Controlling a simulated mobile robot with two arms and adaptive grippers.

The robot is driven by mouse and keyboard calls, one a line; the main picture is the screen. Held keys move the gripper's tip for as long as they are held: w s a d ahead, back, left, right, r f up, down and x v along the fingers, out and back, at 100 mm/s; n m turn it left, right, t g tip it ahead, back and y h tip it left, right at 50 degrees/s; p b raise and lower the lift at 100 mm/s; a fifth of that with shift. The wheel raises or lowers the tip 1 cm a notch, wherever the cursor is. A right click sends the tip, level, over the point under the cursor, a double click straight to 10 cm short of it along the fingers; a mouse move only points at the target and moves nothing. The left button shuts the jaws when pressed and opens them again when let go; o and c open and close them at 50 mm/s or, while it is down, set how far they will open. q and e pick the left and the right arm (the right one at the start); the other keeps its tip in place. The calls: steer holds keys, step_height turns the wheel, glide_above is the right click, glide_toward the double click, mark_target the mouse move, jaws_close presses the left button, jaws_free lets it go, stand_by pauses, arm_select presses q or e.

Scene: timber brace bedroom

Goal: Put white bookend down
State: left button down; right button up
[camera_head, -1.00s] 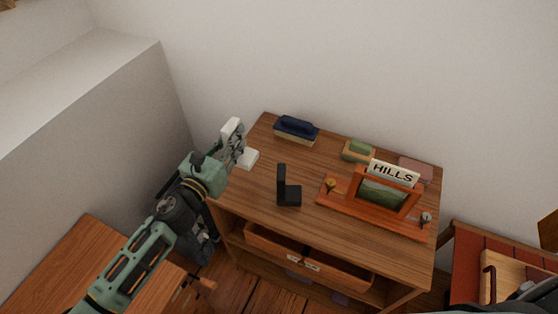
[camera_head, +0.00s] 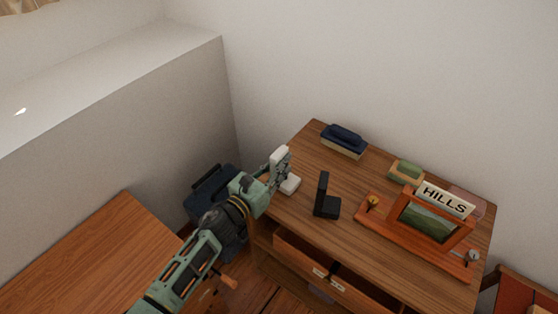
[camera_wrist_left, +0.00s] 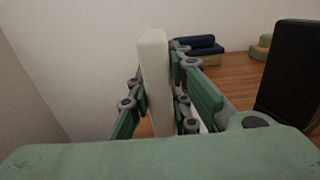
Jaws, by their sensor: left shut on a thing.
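The white bookend (camera_head: 291,184) is at the left end of the wooden desk (camera_head: 300,213), with its upright plate up and its flat foot low by the desk top. I cannot tell whether the foot touches the wood. My left gripper (camera_head: 281,166) is shut on the upright plate. In the left wrist view the bookend (camera_wrist_left: 155,75) stands between the fingers of my left gripper (camera_wrist_left: 160,100), which hide its lower part. A black bookend (camera_head: 326,204) stands to the right, apart from it. My right gripper does not show.
Dark blue and cream stacked items (camera_head: 344,142) lie at the back of the desk. A green block (camera_head: 406,172) and an orange wooden stand (camera_head: 412,240) with a HILLS sign (camera_head: 445,199) are to the right. A drawer (camera_head: 323,270) is in the front. A grey wall ledge (camera_head: 120,120) is at left.

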arm_select(q)
steer(key=shift+r, duration=0.3)
steer(key=shift+f, duration=0.15)
steer(key=c, duration=2)
jaws_free()
steer(key=shift+f, duration=0.2)
steer(key=o, duration=0.4)
steer(key=shift+c, duration=0.2)
steer(key=shift+r, duration=0.15)
steer(key=b+v, duration=0.1)
steer(key=v, duration=1.1)
